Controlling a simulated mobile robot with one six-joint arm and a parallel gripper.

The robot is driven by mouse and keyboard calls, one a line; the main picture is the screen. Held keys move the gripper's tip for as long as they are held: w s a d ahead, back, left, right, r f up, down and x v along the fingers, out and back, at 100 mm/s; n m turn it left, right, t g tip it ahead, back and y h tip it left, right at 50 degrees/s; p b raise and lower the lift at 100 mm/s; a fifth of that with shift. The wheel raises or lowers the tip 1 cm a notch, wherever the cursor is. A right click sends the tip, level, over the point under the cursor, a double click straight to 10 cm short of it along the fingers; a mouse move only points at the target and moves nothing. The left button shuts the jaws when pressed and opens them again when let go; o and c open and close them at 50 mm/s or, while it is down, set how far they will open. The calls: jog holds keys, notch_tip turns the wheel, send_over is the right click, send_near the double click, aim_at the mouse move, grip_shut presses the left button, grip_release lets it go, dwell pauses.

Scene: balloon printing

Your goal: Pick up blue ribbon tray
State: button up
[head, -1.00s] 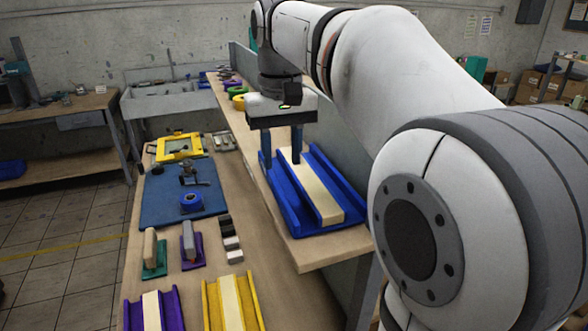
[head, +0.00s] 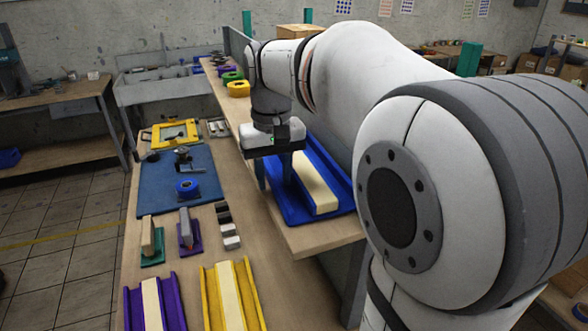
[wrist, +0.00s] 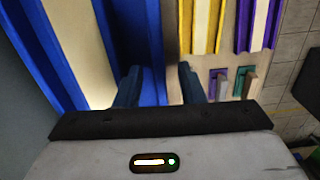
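The blue ribbon tray (head: 290,208) lies on the raised shelf, with a cream strip (head: 318,190) along its middle. It also shows at the left of the wrist view (wrist: 145,30). My gripper (head: 275,172) is low at the tray's left side, pointing down. In the wrist view my gripper (wrist: 158,75) is open, with one finger over the tray and the other just past its outer edge. The tray's side wall runs between the fingers. Contact cannot be told, and my gripper hides part of the tray.
Purple (head: 167,300) and yellow (head: 252,295) trays with cream strips lie on the lower bench. Yellow (head: 238,88) and green rings sit farther along the shelf. A partition stands behind the tray.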

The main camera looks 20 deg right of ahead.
grip_shut()
jog(key=shift+r, duration=0.2)
dwell(0.4)
